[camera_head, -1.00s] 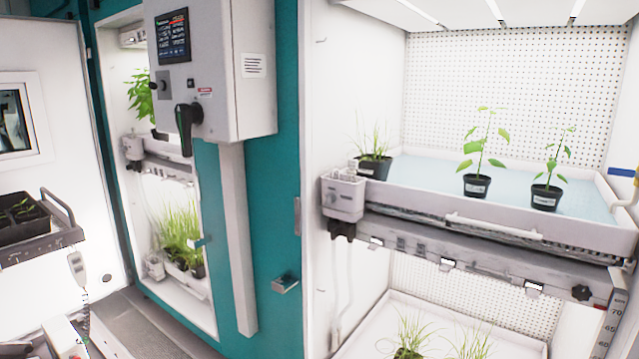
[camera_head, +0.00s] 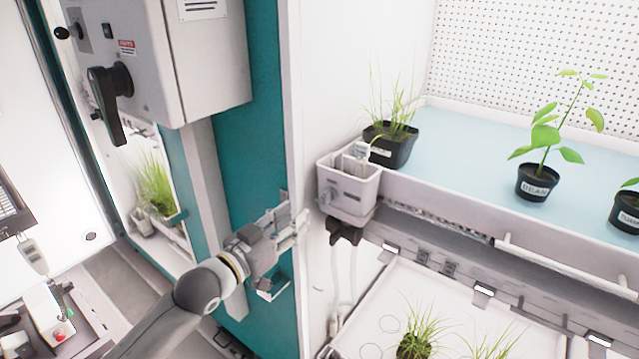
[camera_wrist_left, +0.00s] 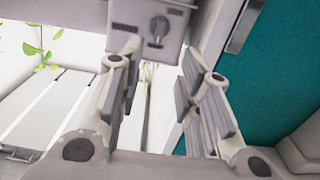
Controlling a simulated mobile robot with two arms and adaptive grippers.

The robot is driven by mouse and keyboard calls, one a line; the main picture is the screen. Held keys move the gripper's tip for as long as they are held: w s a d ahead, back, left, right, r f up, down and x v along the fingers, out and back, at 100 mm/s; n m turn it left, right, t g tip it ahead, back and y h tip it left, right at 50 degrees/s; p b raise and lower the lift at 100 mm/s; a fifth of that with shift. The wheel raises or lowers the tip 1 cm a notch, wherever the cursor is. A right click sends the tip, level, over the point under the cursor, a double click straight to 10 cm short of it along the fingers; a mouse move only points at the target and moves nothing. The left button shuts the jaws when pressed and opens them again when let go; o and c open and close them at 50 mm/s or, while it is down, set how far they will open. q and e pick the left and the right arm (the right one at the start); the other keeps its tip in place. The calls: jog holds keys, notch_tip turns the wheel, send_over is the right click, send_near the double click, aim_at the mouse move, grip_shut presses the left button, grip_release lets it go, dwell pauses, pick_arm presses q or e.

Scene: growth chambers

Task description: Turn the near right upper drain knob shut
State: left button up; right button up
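The drain knob (camera_head: 327,195) is a small grey knob on the outer face of the white drain box (camera_head: 356,192), at the near left corner of the upper tray (camera_head: 470,215). In the left wrist view the knob (camera_wrist_left: 158,28) shows as a round dial with a dark pointer, beyond the fingertips. My left gripper (camera_head: 294,222) is to the left of the box and slightly lower, apart from the knob. Its two fingers (camera_wrist_left: 160,75) are spread with nothing between them. My right gripper is not in view.
Potted plants, such as the grassy pot (camera_head: 390,145) and the bean pot (camera_head: 537,182), stand on the upper tray. Hoses (camera_head: 343,285) hang below the box. A teal post (camera_head: 245,150) and a grey control cabinet (camera_head: 195,60) stand to the left.

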aim_at(324, 196)
pick_arm(q)
jog(key=p+x, duration=0.2)
jog(key=x, duration=0.6)
jog(key=shift+d+r, duration=0.1)
jog(key=shift+d, duration=0.1)
jog(key=shift+w+d+p, duration=0.2)
jog(key=shift+w+p, duration=0.1)
jog(key=shift+w+d, duration=0.3)
jog(key=shift+w, duration=0.05)
jog(key=c, duration=0.7)
grip_shut()
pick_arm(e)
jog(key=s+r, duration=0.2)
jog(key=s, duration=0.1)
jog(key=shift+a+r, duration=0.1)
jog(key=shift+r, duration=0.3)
